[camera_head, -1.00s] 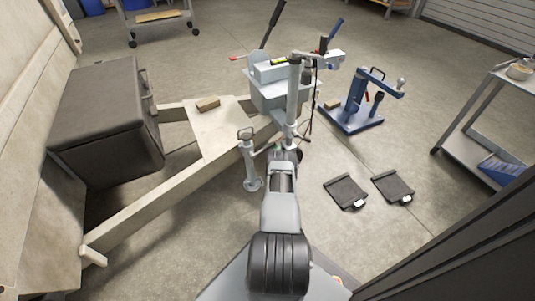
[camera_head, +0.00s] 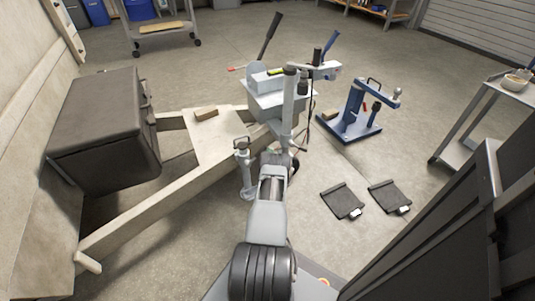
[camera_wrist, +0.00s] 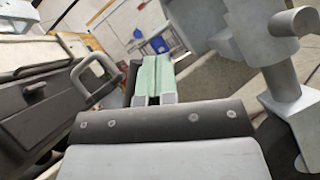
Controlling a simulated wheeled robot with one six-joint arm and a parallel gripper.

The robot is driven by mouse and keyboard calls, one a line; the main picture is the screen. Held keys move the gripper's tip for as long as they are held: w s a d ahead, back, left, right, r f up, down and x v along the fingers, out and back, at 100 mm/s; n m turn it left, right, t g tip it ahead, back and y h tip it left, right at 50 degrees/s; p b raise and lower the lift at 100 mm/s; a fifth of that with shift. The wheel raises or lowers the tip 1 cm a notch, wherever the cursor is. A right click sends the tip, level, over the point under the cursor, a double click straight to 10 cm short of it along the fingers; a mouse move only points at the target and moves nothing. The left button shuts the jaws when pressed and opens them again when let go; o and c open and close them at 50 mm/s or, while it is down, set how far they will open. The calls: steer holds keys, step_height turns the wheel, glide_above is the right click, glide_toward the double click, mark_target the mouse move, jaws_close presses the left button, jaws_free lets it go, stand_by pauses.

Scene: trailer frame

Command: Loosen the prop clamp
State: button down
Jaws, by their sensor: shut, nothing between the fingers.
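The prop (camera_head: 246,178) is a grey upright post with a loop handle on top, standing beside the pale trailer frame (camera_head: 150,205). The loop handle (camera_wrist: 97,76) appears left of my fingers in the wrist view. My gripper (camera_wrist: 154,68), with pale green fingers, is shut and empty, apart from the handle. A grey bar on a stem (camera_wrist: 283,70) stands close on the right in the wrist view; I cannot tell whether it belongs to the prop clamp. In the head view my arm partly hides the area around the clamp, and the clamp itself is not clear.
A dark box (camera_head: 105,130) sits on the left of the frame. A blue stand (camera_head: 350,125) and black pads (camera_head: 342,202) are right on the floor. A dark cabinet (camera_head: 455,240) is close at right.

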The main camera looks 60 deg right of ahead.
steer(key=shift+f, duration=0.1)
stand_by(0.3)
steer(key=s+f+b, duration=0.1)
steer(key=s+f, duration=0.5)
steer(key=s, duration=0.5)
steer(key=shift+d+f+b, duration=0.3)
steer(key=shift+f+b, duration=0.1)
